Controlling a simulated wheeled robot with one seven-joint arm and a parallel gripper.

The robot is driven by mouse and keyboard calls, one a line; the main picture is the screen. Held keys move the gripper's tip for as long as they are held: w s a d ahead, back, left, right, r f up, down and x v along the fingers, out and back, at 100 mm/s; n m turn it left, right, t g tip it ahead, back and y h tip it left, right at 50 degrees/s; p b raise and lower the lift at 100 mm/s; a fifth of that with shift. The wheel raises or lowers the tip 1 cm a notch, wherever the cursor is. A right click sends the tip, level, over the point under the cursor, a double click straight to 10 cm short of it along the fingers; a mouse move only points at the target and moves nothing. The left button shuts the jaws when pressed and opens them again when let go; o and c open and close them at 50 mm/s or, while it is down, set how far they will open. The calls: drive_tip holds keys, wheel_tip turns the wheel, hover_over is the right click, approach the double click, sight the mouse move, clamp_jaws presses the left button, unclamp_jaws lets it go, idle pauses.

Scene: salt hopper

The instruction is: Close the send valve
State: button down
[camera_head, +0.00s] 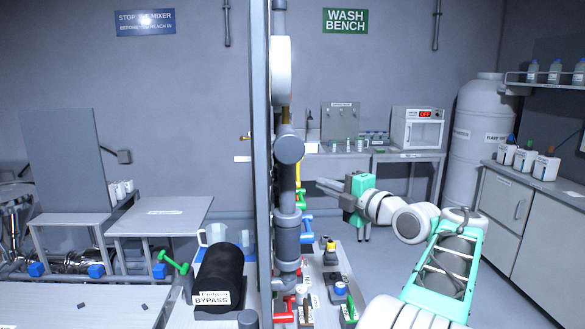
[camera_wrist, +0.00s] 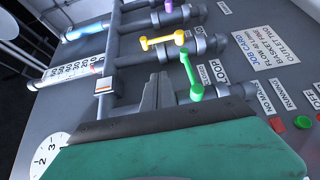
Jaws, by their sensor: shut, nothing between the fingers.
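My gripper (camera_head: 323,187) is shut and empty, held out to the left beside the upright pipe column (camera_head: 287,200) in the head view. In the wrist view its fingers (camera_wrist: 158,85) point up the picture toward a panel of parallel pipes. A green valve handle (camera_wrist: 191,74) lies just right of the fingertips and across its pipe; I cannot tell if they touch. A yellow handle (camera_wrist: 162,40) lies along the pipe above, and a purple handle (camera_wrist: 168,6) is at the top edge. I can read no send label, so which handle is the send valve is unclear.
A sight tube with a number scale (camera_wrist: 72,70) and a round dial (camera_wrist: 48,152) are left of the pipes. A job card (camera_wrist: 262,45) and red (camera_wrist: 303,122) and green (camera_wrist: 277,124) buttons are at right. A tall grey post (camera_head: 262,160) stands beside the column.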

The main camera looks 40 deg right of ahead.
drive_tip(key=w+p, duration=0.1)
drive_tip(key=w, duration=0.2)
drive_tip(key=w+p, duration=0.2)
drive_tip(key=w, duration=0.1)
drive_tip(key=w+p, duration=0.1)
drive_tip(key=w, duration=0.2)
drive_tip(key=shift+w+r+p, duration=0.25)
drive_tip(key=shift+r+p, duration=0.05)
drive_tip(key=w+d, duration=0.1)
drive_tip(key=w+d+p, duration=0.2)
drive_tip(key=shift+f, duration=0.25)
drive_tip(key=shift+d+r, duration=0.1)
drive_tip(key=shift+d, duration=0.05)
